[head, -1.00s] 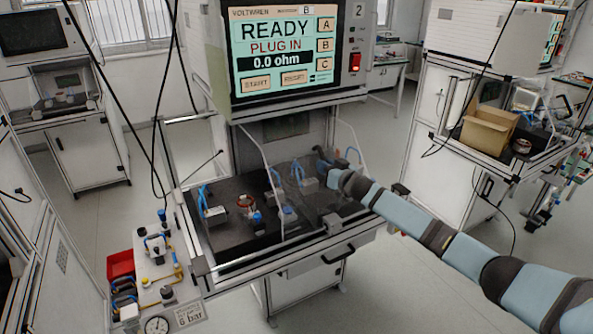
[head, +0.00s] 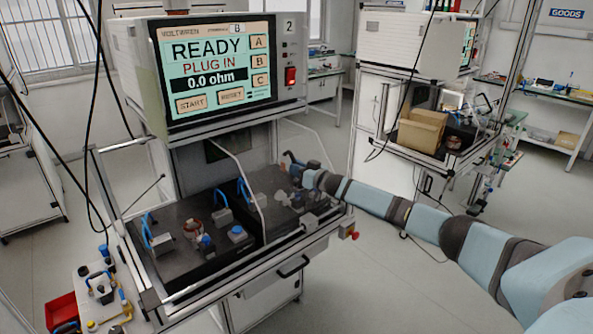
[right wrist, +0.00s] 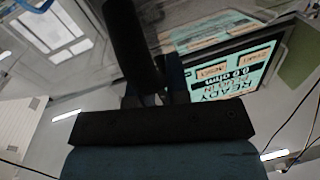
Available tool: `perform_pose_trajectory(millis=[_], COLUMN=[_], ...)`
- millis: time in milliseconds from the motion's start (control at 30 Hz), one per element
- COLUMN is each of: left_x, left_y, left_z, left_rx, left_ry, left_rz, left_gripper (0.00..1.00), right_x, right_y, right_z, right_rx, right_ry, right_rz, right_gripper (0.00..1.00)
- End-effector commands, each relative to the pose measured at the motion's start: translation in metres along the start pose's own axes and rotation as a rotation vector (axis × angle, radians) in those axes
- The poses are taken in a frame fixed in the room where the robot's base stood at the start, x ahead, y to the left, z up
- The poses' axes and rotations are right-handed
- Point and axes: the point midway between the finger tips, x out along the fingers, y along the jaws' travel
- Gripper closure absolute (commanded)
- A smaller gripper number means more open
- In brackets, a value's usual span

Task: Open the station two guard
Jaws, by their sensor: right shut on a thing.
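The station two guard is a clear panel with pale bent edges (head: 249,197) over the right part of the black work deck (head: 186,268). The left part of the deck, with its blue clamps and a copper-coloured part (head: 193,228), lies uncovered. My right gripper (head: 291,166) is at the guard's right side, low over the deck. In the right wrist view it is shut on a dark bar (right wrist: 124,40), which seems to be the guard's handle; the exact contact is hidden. My left gripper is not in view.
The station screen (head: 215,68) reads READY, PLUG IN, 0.0 ohm and stands above the deck. A black handle (head: 293,266) and a red knob (head: 350,234) are on the front. Another station with a cardboard box (head: 421,130) stands behind at right. Cables hang at left.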

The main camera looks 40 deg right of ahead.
Motion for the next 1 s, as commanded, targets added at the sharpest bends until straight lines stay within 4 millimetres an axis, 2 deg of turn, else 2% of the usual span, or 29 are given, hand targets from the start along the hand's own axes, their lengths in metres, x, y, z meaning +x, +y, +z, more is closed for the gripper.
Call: perform_pose_trajectory(millis=[33,67,100,633,767,1000], left_x=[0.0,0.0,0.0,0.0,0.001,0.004], left_y=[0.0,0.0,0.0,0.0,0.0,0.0], left_z=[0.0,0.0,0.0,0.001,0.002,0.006], left_rx=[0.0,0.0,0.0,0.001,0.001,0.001], left_ry=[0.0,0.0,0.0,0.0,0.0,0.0], left_rz=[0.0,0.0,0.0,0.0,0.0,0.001], left_gripper=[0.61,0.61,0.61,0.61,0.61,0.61], right_x=[-0.001,-0.001,-0.001,-0.006,-0.021,-0.065], right_y=[0.004,0.005,0.005,0.003,0.003,0.003], right_z=[-0.003,-0.003,-0.003,-0.001,0.001,0.001], right_rx=[-0.006,-0.006,-0.005,-0.003,-0.002,-0.004], right_ry=[0.001,0.001,0.001,0.0,-0.002,-0.003], right_rz=[0.008,0.008,0.008,0.006,0.005,0.005], right_gripper=[0.82,0.75,0.74,0.74,0.74,0.74])
